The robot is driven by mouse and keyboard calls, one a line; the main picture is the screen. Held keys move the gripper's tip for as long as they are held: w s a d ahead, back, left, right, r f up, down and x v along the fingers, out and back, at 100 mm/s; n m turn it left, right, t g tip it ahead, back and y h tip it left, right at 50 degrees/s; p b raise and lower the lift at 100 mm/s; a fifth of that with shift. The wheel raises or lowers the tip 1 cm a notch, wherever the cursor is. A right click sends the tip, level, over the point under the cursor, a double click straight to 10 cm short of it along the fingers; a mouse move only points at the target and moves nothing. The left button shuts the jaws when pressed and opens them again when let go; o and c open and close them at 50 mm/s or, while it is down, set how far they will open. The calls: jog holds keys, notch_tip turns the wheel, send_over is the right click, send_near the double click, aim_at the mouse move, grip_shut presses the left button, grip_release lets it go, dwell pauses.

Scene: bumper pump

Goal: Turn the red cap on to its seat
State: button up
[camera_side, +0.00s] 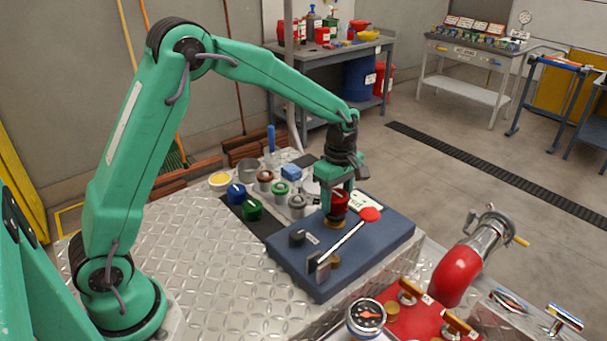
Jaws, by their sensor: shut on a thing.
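The red cap (340,203) is between the fingers of my gripper (337,194), which points down and is shut on it. The cap stands upright over a brass-coloured seat (334,222) on the blue board (390,243). The cap looks to be at or just above the seat; I cannot tell whether the two touch. The fingers hide part of the cap.
A lever with a red knob (370,214) lies close to the right of my gripper. A dark knob (297,237) sits on the board's left part. Several jars and caps, including a green one (252,209), stand behind on the metal deck (215,270).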

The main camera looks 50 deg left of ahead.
jog(key=shift+f, duration=0.6)
dwell(1.4)
jog(key=m, duration=0.4)
jog(key=shift+r+m, duration=0.1)
jog(key=shift+m, duration=0.5)
dwell(0.4)
jog(key=m, duration=0.3)
jog(key=shift+m, duration=1.1)
